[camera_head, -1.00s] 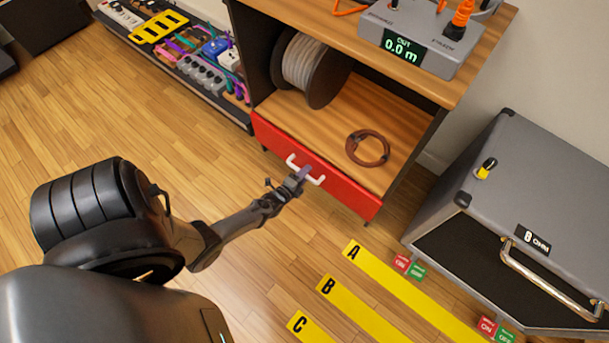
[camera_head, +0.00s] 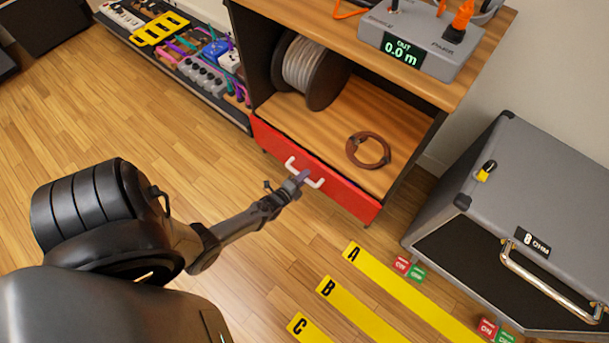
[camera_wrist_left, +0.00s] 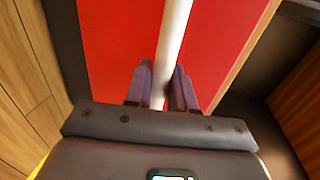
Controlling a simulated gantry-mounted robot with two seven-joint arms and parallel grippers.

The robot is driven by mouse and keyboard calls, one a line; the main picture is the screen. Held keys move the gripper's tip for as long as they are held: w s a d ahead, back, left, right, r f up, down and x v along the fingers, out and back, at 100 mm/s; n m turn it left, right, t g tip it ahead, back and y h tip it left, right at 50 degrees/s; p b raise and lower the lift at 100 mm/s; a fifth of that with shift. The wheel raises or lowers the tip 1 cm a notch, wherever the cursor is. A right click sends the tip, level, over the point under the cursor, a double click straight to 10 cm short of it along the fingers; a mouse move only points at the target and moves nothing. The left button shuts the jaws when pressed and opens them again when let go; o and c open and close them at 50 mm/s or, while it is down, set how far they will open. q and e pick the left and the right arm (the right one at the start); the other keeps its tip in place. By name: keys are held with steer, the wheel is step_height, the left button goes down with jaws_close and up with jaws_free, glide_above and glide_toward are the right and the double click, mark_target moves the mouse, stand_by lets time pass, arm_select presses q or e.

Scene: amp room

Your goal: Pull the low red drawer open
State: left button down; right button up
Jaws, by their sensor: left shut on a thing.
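The low red drawer (camera_head: 345,196) is the bottom front of the wooden cabinet, and its front looks flush with the cabinet. A white bar handle (camera_head: 316,183) is fixed across it. My left gripper (camera_head: 301,178) is at the middle of the handle. In the left wrist view the white handle (camera_wrist_left: 172,45) runs between the two purple-grey fingers (camera_wrist_left: 162,88), which are shut on it, with the red drawer front (camera_wrist_left: 115,50) behind. My right gripper is not in view.
The cabinet shelf above the drawer holds a cable reel (camera_head: 309,70) and a coiled brown cable (camera_head: 368,150). A pedalboard (camera_head: 185,60) lies at the back left. A grey amp (camera_head: 500,220) stands at right. Yellow floor strips (camera_head: 365,310) lie in front; the wooden floor before the drawer is clear.

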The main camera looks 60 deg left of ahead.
arm_select(q)
steer(key=f+p+v, duration=0.2)
steer(key=v, duration=1)
steer(key=s+f+p+v, duration=0.1)
steer(key=f+p+v, duration=0.1)
steer(key=v, duration=1.1)
steer(key=shift+d+f, duration=0.2)
steer(key=shift+f, duration=0.3)
steer(key=c, duration=1.1)
jaws_free()
steer(key=shift+s+p, duration=0.1)
steer(key=shift+p, duration=0.2)
steer(key=p+v, duration=0.2)
steer(key=v, duration=0.8)
steer(key=shift+s+d, duration=0.2)
steer(key=shift+s, duration=0.05)
